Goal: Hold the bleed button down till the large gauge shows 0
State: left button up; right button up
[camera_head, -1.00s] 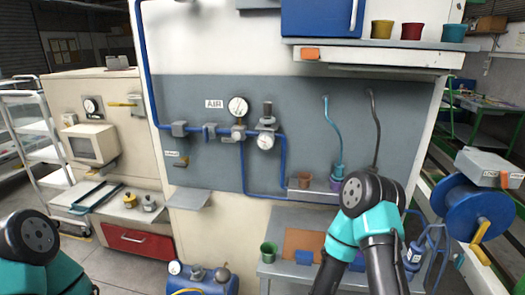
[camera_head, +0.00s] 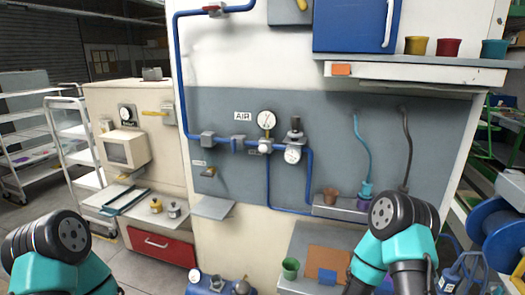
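The large gauge (camera_head: 266,119) has a white round face and sits on the blue air pipe beside the AIR sign (camera_head: 242,117). Its needle points off to one side, but its reading is too small to tell. A smaller gauge (camera_head: 292,155) hangs below the dark-topped regulator (camera_head: 295,134) to its right. I cannot pick out the bleed button for certain. My two teal and black arms show at the lower left and lower right, well in front of the panel. Neither gripper's fingers are in view.
A grey shelf (camera_head: 212,208) juts from the wall below the pipe. A ledge with brown and purple pots (camera_head: 331,196) stands right of it. A green cup (camera_head: 290,268) and brown board (camera_head: 328,260) lie on the bench below. A blue reel (camera_head: 505,235) is at the far right.

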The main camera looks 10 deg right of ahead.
grip_shut()
dwell(1.4)
